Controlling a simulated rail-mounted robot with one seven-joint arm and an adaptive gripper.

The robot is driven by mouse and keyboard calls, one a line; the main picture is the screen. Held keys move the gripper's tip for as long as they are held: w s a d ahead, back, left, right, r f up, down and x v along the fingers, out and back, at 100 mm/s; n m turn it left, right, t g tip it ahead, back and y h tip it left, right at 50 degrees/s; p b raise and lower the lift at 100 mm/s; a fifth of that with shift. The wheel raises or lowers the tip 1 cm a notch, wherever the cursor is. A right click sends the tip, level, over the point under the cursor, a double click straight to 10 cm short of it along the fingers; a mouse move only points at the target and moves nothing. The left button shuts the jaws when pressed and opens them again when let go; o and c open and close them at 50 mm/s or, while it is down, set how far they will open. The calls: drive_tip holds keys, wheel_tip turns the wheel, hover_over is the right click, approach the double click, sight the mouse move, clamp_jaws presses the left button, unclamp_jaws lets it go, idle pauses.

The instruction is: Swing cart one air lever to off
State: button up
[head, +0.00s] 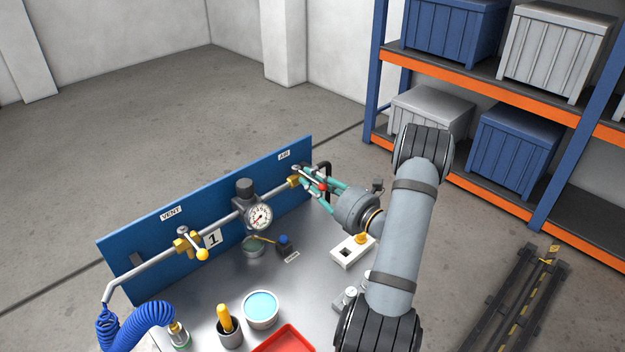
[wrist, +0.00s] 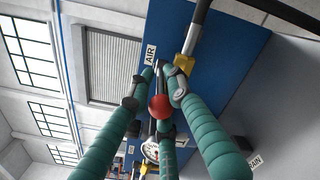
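The air lever is at the right end of the pipe on cart one, by the AIR label (head: 284,155). Its red ball knob (head: 321,186) points away from the panel's right part, toward my gripper. My gripper (head: 312,180) has teal fingers reaching around the lever end. In the wrist view the red knob (wrist: 160,106) sits between the three fingers, and the brass valve body (wrist: 185,66) is just beyond the fingertips. The fingers are drawn in close to the lever, but whether they press on it is unclear. The lever's handle is partly hidden by them.
The blue panel (head: 125,265) also carries a gauge (head: 259,217) and a yellow-knobbed vent lever (head: 202,254). A white block with a yellow knob (head: 353,251), a cup of blue liquid (head: 261,308) and a red tray (head: 285,341) stand on the cart top. A black handle (head: 327,168) is close behind the fingers.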

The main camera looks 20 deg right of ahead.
drive_tip(key=shift+o, duration=1.1)
drive_tip(key=v, duration=1.2)
